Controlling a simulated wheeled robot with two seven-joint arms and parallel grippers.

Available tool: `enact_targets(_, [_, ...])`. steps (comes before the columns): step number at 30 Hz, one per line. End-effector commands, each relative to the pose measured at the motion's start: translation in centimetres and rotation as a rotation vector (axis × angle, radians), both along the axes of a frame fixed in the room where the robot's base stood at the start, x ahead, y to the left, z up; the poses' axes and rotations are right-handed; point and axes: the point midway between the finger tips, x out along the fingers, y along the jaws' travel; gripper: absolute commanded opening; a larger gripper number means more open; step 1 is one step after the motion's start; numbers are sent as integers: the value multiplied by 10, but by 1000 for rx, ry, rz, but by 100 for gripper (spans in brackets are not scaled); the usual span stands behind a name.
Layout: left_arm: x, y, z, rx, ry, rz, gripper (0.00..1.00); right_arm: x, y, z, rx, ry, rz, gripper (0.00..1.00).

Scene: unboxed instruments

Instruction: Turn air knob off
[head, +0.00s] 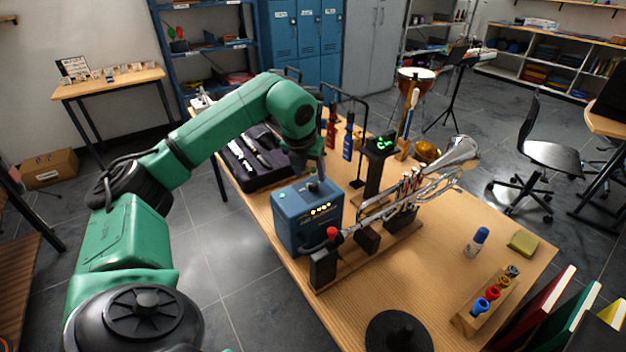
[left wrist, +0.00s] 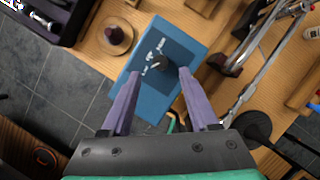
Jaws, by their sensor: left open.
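The blue box (head: 295,227) stands on the wooden table, with a row of small lit yellow lights on its front. Its air knob (head: 313,186) is a small dark knob on the top face. In the left wrist view the air knob (left wrist: 157,62) sits on a dark panel with white markings on the blue box (left wrist: 143,100). My left gripper (head: 312,170) points down just above the box top. In the left wrist view my left gripper (left wrist: 160,73) is open and empty, its fingertips on either side of the knob. Contact cannot be told. My right gripper is out of view.
A silver trumpet (head: 410,190) rests on a wooden stand right of the box. An open dark instrument case (head: 256,160) lies behind it on the left. A black display stand (head: 376,170) stands behind.

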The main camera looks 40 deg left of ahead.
Motion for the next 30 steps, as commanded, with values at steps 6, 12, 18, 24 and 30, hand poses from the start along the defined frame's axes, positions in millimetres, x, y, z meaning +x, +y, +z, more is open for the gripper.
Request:
enact_targets(6, [15, 5, -37, -2, 1, -2, 61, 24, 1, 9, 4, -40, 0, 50])
enact_targets(12, [18, 7, -45, 0, -1, -1, 61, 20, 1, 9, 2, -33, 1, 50])
enact_targets(18, [17, 6, -44, 0, -1, -1, 30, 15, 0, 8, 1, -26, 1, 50])
enact_targets(24, [17, 6, -44, 0, -1, -1, 0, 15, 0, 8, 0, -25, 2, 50])
enact_targets(30, [17, 6, -44, -1, -2, -17, 0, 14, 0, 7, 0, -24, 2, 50])
